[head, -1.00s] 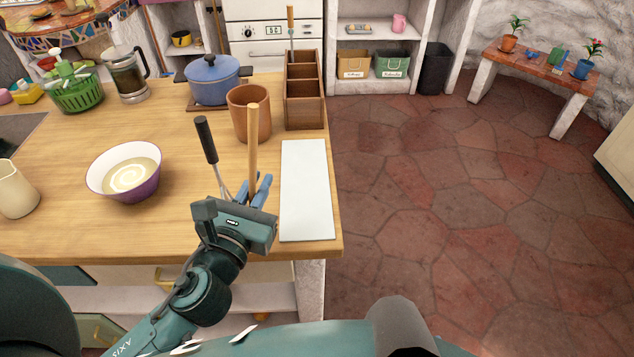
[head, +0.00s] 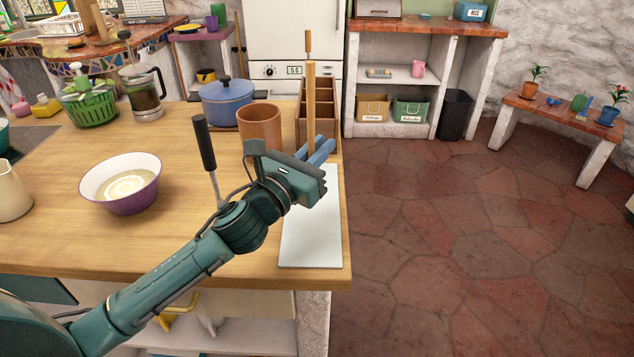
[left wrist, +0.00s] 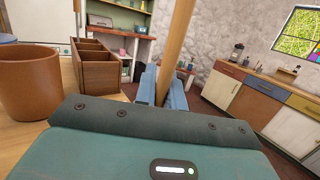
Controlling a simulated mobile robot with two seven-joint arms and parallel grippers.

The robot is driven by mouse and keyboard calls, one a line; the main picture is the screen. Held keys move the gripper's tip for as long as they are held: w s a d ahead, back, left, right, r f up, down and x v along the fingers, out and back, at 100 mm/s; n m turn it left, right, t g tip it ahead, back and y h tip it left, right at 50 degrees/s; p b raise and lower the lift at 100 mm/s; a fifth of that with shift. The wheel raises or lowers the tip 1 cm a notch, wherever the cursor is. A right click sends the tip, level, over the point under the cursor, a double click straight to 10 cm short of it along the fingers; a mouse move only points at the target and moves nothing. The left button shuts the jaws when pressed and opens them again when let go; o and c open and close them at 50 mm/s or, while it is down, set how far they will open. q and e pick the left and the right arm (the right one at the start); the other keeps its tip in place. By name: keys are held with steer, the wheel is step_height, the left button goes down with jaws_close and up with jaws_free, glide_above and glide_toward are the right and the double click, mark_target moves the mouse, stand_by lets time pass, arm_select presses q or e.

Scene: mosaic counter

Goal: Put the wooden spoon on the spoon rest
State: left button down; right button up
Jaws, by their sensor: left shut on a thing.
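My left gripper (head: 318,152) is shut on the wooden spoon (head: 310,98), gripping its pale handle. The spoon stands nearly upright above the right part of the counter. It also shows in the left wrist view (left wrist: 177,42), slightly tilted between the blue fingers (left wrist: 162,95). The spoon's lower end is hidden behind my gripper. A flat white rectangular slab (head: 312,245), which looks like the spoon rest, lies at the counter's right edge, partly under my gripper in the head view. My right gripper is not in view.
A black-handled utensil (head: 205,143) stands upright behind my left arm; its base is hidden. A brown cup (head: 260,128) and a wooden divided box (head: 316,125) stand behind the slab. A purple bowl (head: 120,185) is at left.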

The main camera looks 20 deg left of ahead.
arm_select(q)
step_height(320, 180, down, 5)
steer(key=shift+r+b, duration=0.15)
steer(key=shift+b, duration=0.4)
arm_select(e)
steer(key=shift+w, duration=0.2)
arm_select(q)
steer(key=c, duration=1.5)
jaws_free()
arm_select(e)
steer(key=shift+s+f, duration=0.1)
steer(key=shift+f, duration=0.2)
